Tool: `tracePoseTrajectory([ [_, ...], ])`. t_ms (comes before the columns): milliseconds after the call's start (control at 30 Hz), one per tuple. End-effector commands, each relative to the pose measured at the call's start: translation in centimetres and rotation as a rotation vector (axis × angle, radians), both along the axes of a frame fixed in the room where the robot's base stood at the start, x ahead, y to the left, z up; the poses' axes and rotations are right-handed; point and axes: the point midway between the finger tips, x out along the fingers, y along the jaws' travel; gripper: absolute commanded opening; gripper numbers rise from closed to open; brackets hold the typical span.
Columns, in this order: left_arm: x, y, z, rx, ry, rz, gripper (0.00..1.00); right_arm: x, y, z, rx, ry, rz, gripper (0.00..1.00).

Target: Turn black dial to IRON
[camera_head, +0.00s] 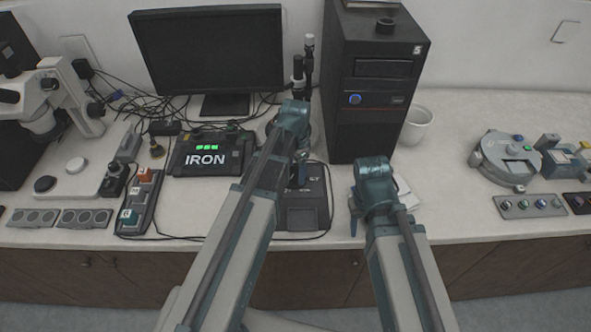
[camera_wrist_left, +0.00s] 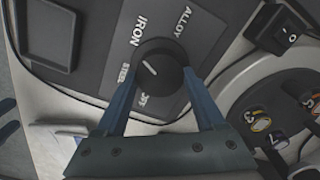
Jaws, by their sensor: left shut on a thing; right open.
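The black dial (camera_wrist_left: 160,69) sits on a dark grey panel (camera_wrist_left: 105,25) in the left wrist view. Labels IRON, ALLOY and STEEL stand around it, and another label is partly covered. The dial's white mark points up-left, between IRON and STEEL. My left gripper (camera_wrist_left: 160,79) is shut on the dial, one finger on each side. In the head view my left arm largely hides the dial and its dark box (camera_head: 303,215). A display unit (camera_head: 207,155) reads IRON under green lights. My right gripper (camera_head: 358,212) is open and empty, right of the box.
A black computer tower (camera_head: 372,110) stands behind my arms, with a monitor (camera_head: 210,55) left of it. A button strip (camera_head: 138,203) and a microscope (camera_head: 55,115) are at left. A round device (camera_head: 505,157) is at right. The counter between tower and round device is mostly clear.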

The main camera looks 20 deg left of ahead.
Motion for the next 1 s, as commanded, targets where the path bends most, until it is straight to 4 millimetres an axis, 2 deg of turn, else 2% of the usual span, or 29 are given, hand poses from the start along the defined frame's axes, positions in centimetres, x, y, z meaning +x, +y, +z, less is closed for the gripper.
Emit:
tracePoseTrajectory([
  [300,-0.03,-0.02,-0.01,0.0,0.0,-0.068,0.15,0.0,0.0,-0.01,0.0,0.0,0.0,0.5],
  [733,-0.04,-0.02,-0.01,0.001,0.001,-0.074,0.15,0.0,0.0,-0.01,0.0,0.0,0.0,0.5],
  [767,-0.04,-0.02,-0.01,0.001,0.001,-0.073,0.76,0.0,0.0,-0.01,0.0,0.0,0.0,0.5],
  [900,-0.03,-0.02,0.0,0.0,0.0,-0.073,1.0,0.0,0.0,0.0,0.0,0.0,0.0,0.5],
  [1000,-0.03,-0.01,0.0,0.0,0.0,-0.073,1.0,0.0,0.0,0.0,0.0,0.0,0.0,0.5],
])
